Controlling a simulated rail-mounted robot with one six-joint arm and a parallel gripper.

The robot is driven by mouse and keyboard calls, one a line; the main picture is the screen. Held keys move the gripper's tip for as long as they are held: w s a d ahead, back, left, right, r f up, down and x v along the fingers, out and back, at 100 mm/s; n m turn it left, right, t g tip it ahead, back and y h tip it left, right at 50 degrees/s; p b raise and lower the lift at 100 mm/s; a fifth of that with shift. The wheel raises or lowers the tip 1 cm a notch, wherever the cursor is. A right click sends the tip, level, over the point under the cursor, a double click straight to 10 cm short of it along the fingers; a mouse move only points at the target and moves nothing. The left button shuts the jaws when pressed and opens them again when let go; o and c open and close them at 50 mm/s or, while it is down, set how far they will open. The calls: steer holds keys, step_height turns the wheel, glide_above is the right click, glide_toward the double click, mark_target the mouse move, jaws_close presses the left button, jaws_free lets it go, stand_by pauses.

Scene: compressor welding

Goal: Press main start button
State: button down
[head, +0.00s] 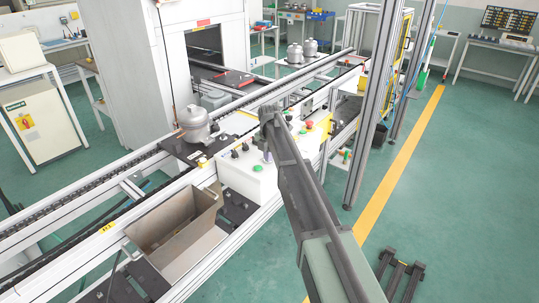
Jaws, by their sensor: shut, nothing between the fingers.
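A white control box (245,178) stands on the near side of the conveyor line. A green button (258,168) shows on its sloped face, with several dark knobs behind it. A red button (309,124) sits farther along on another panel section, with small green and yellow parts near it. I cannot tell from labels which button is the main start. My gripper (267,118) is shut and empty, at the far end of my arm, above and beyond the green button in the picture. My arm hides part of the panel between the two buttons.
A grey compressor (194,124) sits on a dark plate on the conveyor, left of the box. An open metal bin (175,232) stands in front. Aluminium posts (377,100) rise at the right. Green floor (465,180) is mostly clear there.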

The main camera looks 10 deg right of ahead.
steer(key=shift+r+p, duration=0.15)
steer(key=shift+p, duration=0.3)
step_height(320, 180, up, 14)
steer(key=p, duration=1.4)
